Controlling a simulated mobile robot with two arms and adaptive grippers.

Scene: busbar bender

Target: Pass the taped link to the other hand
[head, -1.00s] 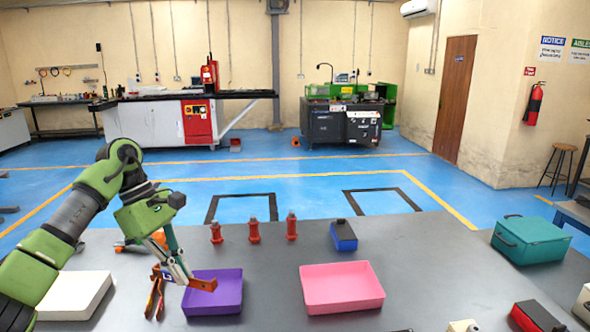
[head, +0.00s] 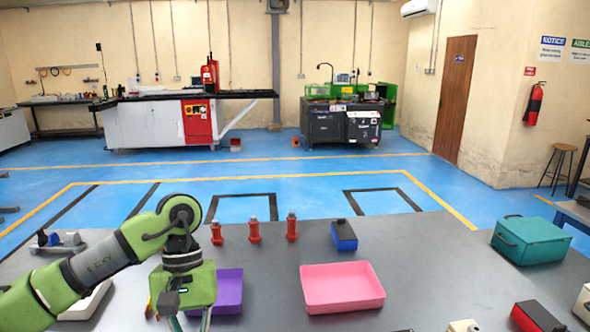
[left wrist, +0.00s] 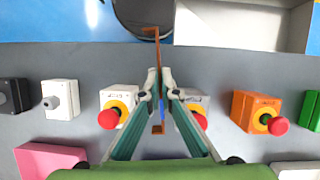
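The taped link (left wrist: 157,128) is a thin, bent copper-coloured strip with blue tape on it. In the left wrist view it lies between the fingertips of my left gripper (left wrist: 160,80), which is shut on it; one end sticks out beyond the tips. In the head view my left gripper (head: 190,322) points down at the bottom edge in front of the purple tray (head: 229,292); its tips and the link are cut off there. My right gripper is in neither view.
A pink tray (head: 342,288) stands right of the purple one. Three red posts (head: 254,232) and a blue box (head: 344,236) stand behind. A teal case (head: 531,240) is at right. Boxes with red buttons (left wrist: 109,119) lie under the left gripper. The grey table's middle right is clear.

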